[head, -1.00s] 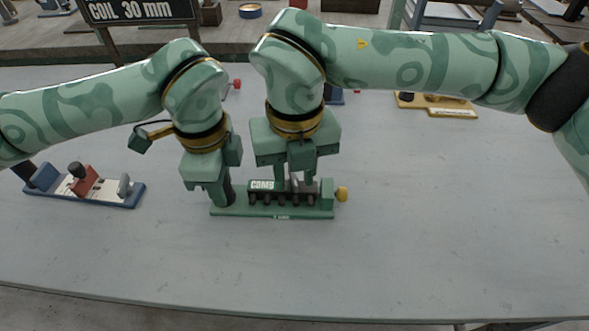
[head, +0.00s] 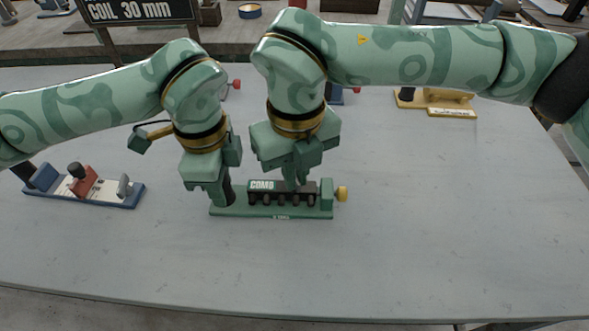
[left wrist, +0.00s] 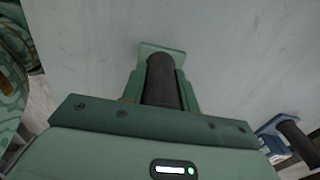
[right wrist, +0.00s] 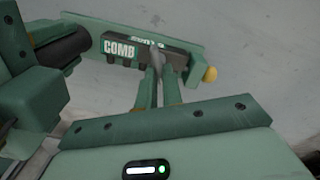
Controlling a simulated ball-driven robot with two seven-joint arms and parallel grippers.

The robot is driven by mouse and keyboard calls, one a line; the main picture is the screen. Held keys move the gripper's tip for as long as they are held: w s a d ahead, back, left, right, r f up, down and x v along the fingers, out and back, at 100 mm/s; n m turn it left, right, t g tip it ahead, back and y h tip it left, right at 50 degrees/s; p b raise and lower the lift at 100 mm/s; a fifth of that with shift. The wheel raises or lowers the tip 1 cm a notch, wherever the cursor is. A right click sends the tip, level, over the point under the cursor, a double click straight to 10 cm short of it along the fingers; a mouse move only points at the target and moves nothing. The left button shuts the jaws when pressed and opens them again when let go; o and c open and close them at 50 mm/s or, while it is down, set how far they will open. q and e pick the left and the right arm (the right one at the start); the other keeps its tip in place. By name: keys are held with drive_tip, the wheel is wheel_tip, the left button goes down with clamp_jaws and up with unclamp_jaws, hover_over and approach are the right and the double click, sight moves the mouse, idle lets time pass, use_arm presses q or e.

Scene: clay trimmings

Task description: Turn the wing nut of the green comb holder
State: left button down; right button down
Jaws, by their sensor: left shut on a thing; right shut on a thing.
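The green comb holder (head: 245,211) lies flat on the table, a dark bar marked COMB (head: 262,186) on it and a yellow knob (head: 342,194) at its right end. My left gripper (head: 220,193) is shut on the holder's dark upright handle (left wrist: 162,80) at the left end. My right gripper (head: 298,184) points down over the bar, shut on the grey wing nut (right wrist: 155,60). The fingers mostly hide the wing nut in the head view. The right wrist view shows both fingertips around it, with the COMB label (right wrist: 119,49) beside them.
A blue fixture with a red block (head: 84,183) stands on the left of the table (head: 430,220). A yellow fixture (head: 450,111) stands at the back right. Other items are partly hidden behind my arms. The table's front and right are clear.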

drive_tip(key=n, duration=0.6)
drive_tip(key=shift+w+d, duration=0.2)
drive_tip(key=shift+d, duration=0.05)
drive_tip(key=n, duration=0.6)
drive_tip(key=shift+w+d+n, duration=0.1)
drive_tip(key=shift+w+n, duration=0.2)
drive_tip(key=shift+n, duration=0.1)
drive_tip(key=c, duration=1.5)
unclamp_jaws()
drive_tip(key=shift+c, duration=0.2)
